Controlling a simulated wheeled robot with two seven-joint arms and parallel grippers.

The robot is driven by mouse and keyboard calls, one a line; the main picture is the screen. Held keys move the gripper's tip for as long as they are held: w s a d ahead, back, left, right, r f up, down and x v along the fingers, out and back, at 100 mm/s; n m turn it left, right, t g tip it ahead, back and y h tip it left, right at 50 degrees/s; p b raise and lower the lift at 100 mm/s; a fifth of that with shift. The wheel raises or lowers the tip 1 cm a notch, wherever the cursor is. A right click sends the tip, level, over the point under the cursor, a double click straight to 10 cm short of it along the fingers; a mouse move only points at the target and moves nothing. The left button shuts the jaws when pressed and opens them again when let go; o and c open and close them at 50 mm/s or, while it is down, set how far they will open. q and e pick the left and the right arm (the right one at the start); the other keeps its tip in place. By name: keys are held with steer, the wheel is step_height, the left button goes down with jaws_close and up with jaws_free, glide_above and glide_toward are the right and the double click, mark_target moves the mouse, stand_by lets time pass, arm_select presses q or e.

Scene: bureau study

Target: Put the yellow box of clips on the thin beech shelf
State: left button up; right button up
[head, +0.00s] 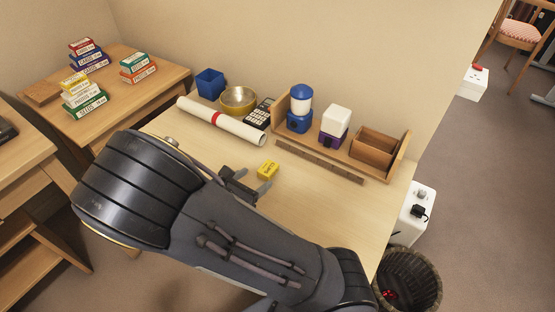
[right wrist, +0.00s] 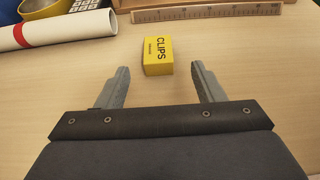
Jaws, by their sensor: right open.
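The yellow box of clips (head: 268,169) lies on the desk, and in the right wrist view the box (right wrist: 158,55) shows its CLIPS label. My right gripper (head: 248,182) is open and empty. Its two fingers (right wrist: 160,74) point at the box, which sits just beyond the fingertips and between their lines. A thin pale wooden shelf with upright ends (head: 360,154), seemingly the beech one, stands at the back of the desk. It carries a blue-and-white jar on a blue block, a white-and-purple block and a wooden box. My left gripper is not in view.
A wooden ruler (head: 320,162) lies along the shelf's front. A rolled white paper (head: 222,122), a calculator (head: 259,114), a brass bowl (head: 238,99) and a blue cup (head: 210,83) stand to the left. The desk (head: 320,205) is bare right of the box.

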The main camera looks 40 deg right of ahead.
mark_target(267, 168)
steer(key=b+x, duration=0.2)
steer(key=x, duration=0.5)
steer(key=shift+w+d+r+b, duration=0.1)
steer(key=shift+w+d+b, duration=0.05)
steer(key=shift+w+b, duration=0.15)
steer(key=shift+d, duration=0.25)
steer(key=shift+c, duration=0.4)
steer(key=c, duration=1.1)
